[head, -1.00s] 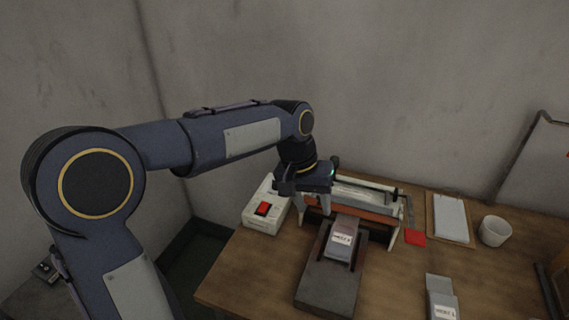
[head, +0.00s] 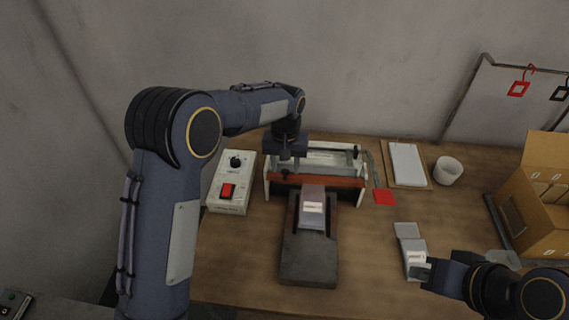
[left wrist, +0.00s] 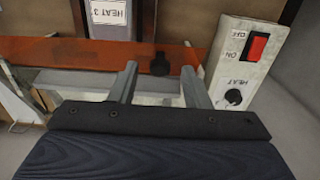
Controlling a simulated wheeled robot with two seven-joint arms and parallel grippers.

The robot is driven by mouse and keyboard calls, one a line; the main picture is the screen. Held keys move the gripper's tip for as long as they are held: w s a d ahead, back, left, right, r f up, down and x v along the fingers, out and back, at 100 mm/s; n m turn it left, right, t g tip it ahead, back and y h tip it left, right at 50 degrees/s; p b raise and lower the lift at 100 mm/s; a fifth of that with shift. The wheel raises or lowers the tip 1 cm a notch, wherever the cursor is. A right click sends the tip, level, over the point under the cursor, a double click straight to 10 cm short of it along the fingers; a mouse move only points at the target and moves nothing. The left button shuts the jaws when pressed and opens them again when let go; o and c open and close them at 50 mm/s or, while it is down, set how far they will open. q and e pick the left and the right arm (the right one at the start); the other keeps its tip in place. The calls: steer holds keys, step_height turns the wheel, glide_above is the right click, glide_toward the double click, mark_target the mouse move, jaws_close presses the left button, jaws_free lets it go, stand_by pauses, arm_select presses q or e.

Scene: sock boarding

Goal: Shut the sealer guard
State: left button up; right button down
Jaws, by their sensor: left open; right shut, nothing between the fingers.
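The sealer (head: 361,172) is a low white frame with an orange-red bar (head: 335,182) along its front. I take this bar to be the guard; how far it is shut is unclear. A black knob (left wrist: 160,66) sits on the bar. My left gripper (head: 287,163) is over the left part of the sealer, pointing down. In the left wrist view its open fingers (left wrist: 160,82) lie on either side of the knob, apart from it in the picture; contact is unclear. My right gripper (head: 426,272) is shut and empty at the lower right.
A white control box (head: 218,198) with a red switch stands left of the sealer. A grey sled (head: 309,260) holding a labelled pouch (head: 313,208) is in front. Another pouch (head: 414,256) lies by my right gripper. A clipboard (head: 407,165), cup (head: 447,171) and cardboard box (head: 540,180) stand right.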

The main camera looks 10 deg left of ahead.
arm_select(q)
steer(key=shift+f, duration=0.45)
jaws_close()
steer(key=s+f+t+b, duration=0.1)
steer(key=t+b, duration=0.1)
steer(key=b, duration=0.4)
steer(key=s+f+t+b, duration=0.1)
steer(key=t+b, duration=0.1)
steer(key=b, duration=0.5)
steer(key=s+f+t+b, duration=0.1)
steer(key=t+b, duration=0.2)
steer(key=b, duration=0.4)
jaws_free()
